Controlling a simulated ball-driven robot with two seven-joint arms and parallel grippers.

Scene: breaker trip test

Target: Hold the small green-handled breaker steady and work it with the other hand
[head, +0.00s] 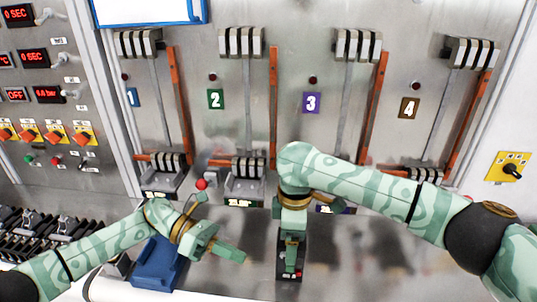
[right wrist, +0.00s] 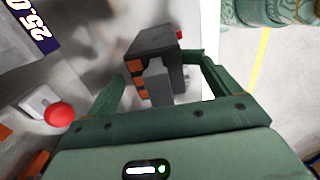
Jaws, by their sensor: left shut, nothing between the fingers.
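A small dark breaker box (head: 290,272) sits low in the middle of the head view, below my right gripper. In the right wrist view, a dark box with orange parts and a grey block at its front (right wrist: 152,62) sits between my right gripper's fingers (right wrist: 160,88). Those fingers are apart, with a gap visible on each side of the box. No green handle can be made out for sure. My left gripper (head: 238,257) is shut and empty, left of the breaker and apart from it.
A blue bin (head: 158,268) stands beside my left arm. A red ball knob (head: 201,184) stands out near panel 2; a red knob also shows in the right wrist view (right wrist: 60,115). Large levers line the metal panel behind. Bare metal surface lies right of the breaker.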

